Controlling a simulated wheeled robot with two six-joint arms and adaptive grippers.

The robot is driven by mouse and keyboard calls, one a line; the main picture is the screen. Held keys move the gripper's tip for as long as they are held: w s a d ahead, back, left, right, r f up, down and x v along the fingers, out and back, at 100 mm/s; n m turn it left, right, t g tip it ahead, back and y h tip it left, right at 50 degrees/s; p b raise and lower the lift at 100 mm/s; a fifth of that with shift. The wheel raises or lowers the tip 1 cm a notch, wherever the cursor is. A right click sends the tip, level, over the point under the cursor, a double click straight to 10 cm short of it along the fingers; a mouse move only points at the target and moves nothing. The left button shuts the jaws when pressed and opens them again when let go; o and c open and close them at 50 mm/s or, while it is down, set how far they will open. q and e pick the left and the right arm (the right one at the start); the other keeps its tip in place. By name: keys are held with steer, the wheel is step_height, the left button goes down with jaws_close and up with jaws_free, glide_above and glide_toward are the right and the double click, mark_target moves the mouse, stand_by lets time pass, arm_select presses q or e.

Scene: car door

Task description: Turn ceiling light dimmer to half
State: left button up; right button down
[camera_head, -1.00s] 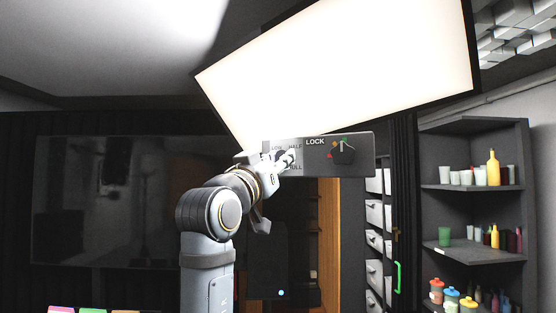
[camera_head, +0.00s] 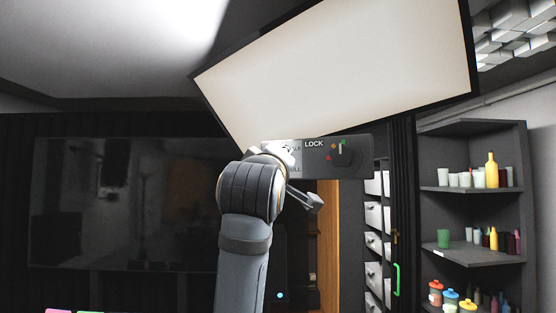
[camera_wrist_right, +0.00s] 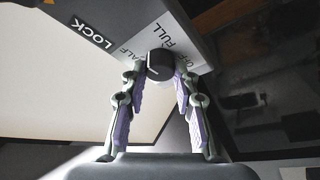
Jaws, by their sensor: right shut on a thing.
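A grey control panel (camera_head: 362,142) hangs below the large, tilted ceiling light (camera_head: 335,75), which glows a soft cream. The panel's left part is a pale plate with a dark round dimmer knob (camera_wrist_right: 160,66). FULL and part of HALF can be read around the knob in the right wrist view; its exact pointer direction is unclear. My right gripper (camera_wrist_right: 157,74) is shut on the knob, a finger on each side. In the head view, my right arm and hand cover the knob. My left gripper is not in view.
Beside the dimmer, right of the LOCK label, is another dark knob (camera_head: 341,157) with green, orange and red marks. A dark shelf (camera_head: 473,188) with cups and bottles stands at right. A large dark glossy screen (camera_head: 130,200) is at left.

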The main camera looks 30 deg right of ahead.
steer(key=shift+s+r+n+g+y, duration=0.15)
steer(key=shift+n+y, duration=0.35)
steer(key=shift+n, duration=0.85)
steer(key=shift+w+n+g+y, duration=0.1)
steer(key=shift+n+y, duration=0.4)
steer(key=shift+n, duration=0.8)
steer(key=shift+s+r+n+g+y, duration=0.15)
steer(key=shift+n+y, duration=0.35)
steer(key=shift+n, duration=0.85)
steer(key=shift+w, duration=0.1)
steer(key=c, duration=1.3)
jaws_free()
steer(key=o, duration=0.3)
steer(key=shift+w+d+f, duration=0.1)
steer(key=shift+d, duration=0.1)
steer(key=shift+a, duration=0.1)
